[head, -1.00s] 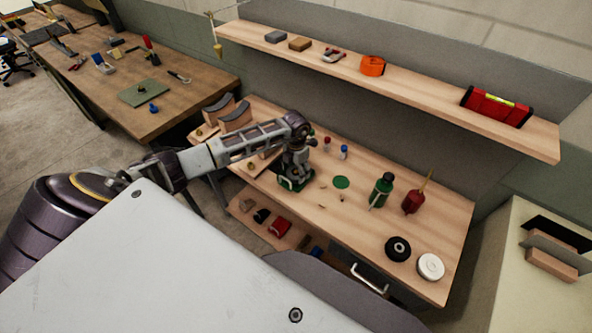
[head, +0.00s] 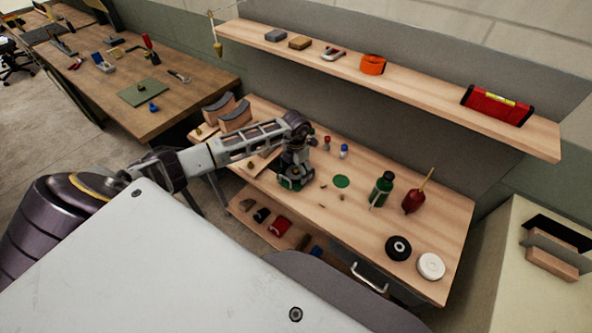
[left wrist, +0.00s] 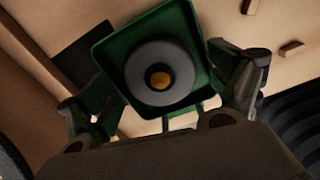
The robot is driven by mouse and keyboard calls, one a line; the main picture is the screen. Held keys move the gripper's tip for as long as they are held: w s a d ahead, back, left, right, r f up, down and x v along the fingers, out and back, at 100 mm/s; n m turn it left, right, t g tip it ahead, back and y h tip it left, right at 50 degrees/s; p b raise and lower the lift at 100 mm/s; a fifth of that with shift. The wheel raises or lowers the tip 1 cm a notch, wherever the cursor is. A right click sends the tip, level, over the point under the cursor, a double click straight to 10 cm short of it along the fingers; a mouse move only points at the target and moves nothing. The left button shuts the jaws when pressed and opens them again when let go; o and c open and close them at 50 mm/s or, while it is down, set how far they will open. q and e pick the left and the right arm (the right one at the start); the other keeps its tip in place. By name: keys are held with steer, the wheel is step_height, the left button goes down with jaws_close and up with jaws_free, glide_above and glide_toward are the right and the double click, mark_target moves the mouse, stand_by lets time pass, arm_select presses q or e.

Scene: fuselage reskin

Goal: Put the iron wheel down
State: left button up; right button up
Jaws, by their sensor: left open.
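In the left wrist view, a grey round wheel (left wrist: 145,88) with an orange-brass centre sits in a green square holder (left wrist: 189,22). I take it to be the iron wheel. My left gripper (left wrist: 160,75) is open, with one finger on each side of the green holder. I cannot tell whether either finger touches it. My right gripper is not in view.
To the right on the bench are a green disc (head: 341,182), a green bottle (head: 381,190), a red container (head: 413,200), a black roll (head: 398,248) and a white roll (head: 431,266). Curved blocks (head: 235,116) stand behind my left arm. A shelf (head: 430,94) runs above.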

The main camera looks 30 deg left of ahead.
mark_target(296, 171)
arm_select(q)
step_height(296, 171, up, 12)
steer(key=b, duration=0.1)
steer(key=shift+r, duration=0.2)
stand_by(0.4)
